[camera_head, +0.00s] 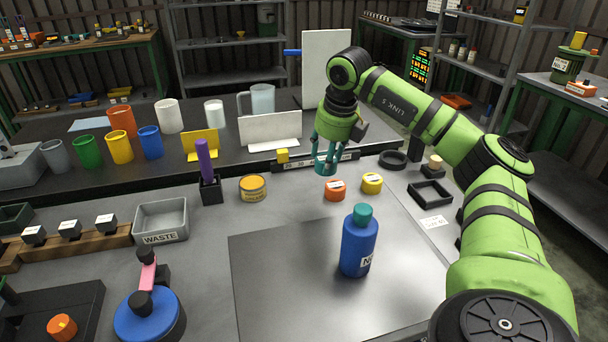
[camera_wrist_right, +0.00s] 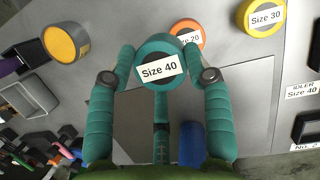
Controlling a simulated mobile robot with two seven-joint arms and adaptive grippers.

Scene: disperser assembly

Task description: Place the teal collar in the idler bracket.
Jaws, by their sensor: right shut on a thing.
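The teal collar (camera_wrist_right: 158,62), a short ring labelled "Size 40", is pinched between the fingertips of my right gripper (camera_wrist_right: 158,76) in the right wrist view. In the head view, my right gripper (camera_head: 327,158) holds it above the bench, behind the orange and yellow collars. A black square open frame (camera_head: 430,193) lies to the right of the gripper. A label reading "IDLER Size 40" (camera_wrist_right: 303,90) marks this as the idler bracket, and lies just in front of it. The frame is apart from the collar. My left gripper is not in view.
An orange collar (camera_head: 335,189) and a yellow collar (camera_head: 372,183) sit below and right of the gripper. A black ring (camera_head: 393,159) lies beyond the frame. A blue bottle (camera_head: 359,245) stands on the grey mat (camera_head: 285,290). An orange-topped jar (camera_head: 252,188) is left.

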